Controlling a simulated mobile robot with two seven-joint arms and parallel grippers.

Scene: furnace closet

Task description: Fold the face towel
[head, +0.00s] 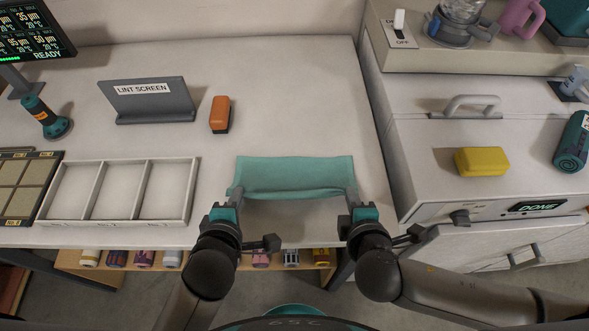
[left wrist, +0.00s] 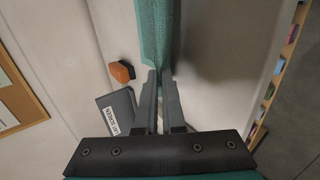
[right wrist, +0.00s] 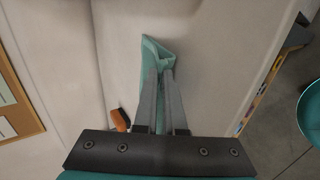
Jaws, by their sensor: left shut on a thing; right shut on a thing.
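The teal face towel (head: 293,176) is a wide strip near the front edge of the white table, held by its two near corners. My left gripper (head: 234,193) is shut on the towel's left near corner. My right gripper (head: 352,192) is shut on its right near corner. The towel also shows between the fingers in the left wrist view (left wrist: 158,35) and in the right wrist view (right wrist: 155,55). The near edge sags slightly between the grippers. Whether the far edge rests on the table is hard to tell.
A three-compartment tray (head: 122,190) stands left of the towel. A cabinet with a yellow block (head: 481,161) borders the table at the right. The table (head: 300,100) behind the towel is clear.

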